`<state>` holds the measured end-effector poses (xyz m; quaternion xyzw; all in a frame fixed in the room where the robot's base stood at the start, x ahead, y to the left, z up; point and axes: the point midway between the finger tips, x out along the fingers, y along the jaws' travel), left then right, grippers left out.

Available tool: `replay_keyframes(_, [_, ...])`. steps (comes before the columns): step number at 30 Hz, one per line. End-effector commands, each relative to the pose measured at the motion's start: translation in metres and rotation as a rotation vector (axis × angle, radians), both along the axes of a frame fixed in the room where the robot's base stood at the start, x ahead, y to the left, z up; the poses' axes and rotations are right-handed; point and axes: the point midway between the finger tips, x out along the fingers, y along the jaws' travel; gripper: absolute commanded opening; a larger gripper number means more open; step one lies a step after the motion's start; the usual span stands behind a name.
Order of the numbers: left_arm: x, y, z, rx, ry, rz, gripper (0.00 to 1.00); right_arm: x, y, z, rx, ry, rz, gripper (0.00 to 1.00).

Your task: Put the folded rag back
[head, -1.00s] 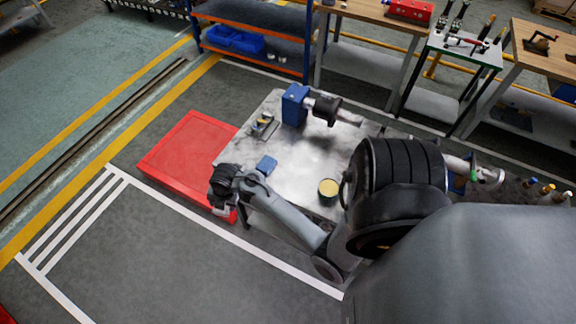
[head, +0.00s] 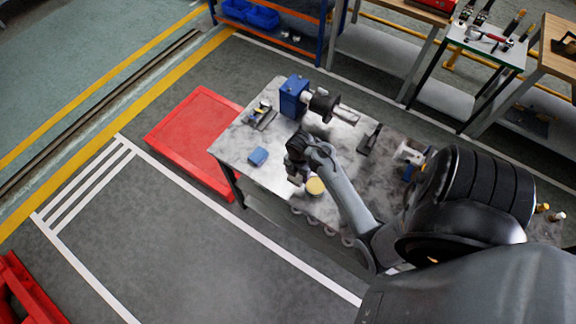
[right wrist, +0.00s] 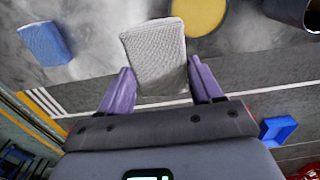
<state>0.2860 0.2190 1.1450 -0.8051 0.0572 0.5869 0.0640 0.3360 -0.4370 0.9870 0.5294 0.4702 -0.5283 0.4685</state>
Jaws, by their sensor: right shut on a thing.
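The folded rag (right wrist: 155,52) shows in the right wrist view as a light grey, woven-textured pad between the two purple fingers. My right gripper (right wrist: 160,82) is shut on it. In the head view my right gripper (head: 297,177) is over the near part of the grey worktable (head: 235,144), just left of the yellow-topped round tin (head: 315,187). The tin shows beside the rag in the right wrist view (right wrist: 198,14). Whether the rag touches the tabletop is unclear. My left gripper is in neither current view.
A small blue folded-looking pad (head: 258,156) lies on the table left of my gripper. A blue machine unit (head: 293,96) stands behind it, with small parts (head: 262,114) to its left. A dark tool (head: 369,140) lies farther right. A red platform (head: 195,135) is left of the table.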

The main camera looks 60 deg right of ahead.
Motion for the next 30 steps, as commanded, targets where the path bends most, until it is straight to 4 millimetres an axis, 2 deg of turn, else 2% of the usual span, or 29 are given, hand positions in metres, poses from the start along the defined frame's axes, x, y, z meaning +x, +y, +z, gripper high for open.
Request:
replay_keyframes(9, [0.000, 0.001, -0.010, 0.005, -0.001, -0.003, 1.00, 0.057, -0.028, -0.038, -0.004, 0.001, 0.001, 0.41])
replay_keyframes(15, [0.001, 0.000, -0.014, 0.001, -0.001, 0.000, 1.00, 0.084, -0.040, -0.056, -0.001, 0.000, 0.000, 0.41])
replay_keyframes(23, [0.001, -0.002, -0.016, -0.009, -0.001, 0.007, 1.00, 0.095, -0.045, -0.064, -0.002, 0.000, 0.000, 0.41])
replay_keyframes(30, [0.001, -0.002, -0.018, -0.009, -0.002, 0.007, 1.00, 0.095, -0.044, -0.090, -0.001, 0.001, 0.000, 0.41])
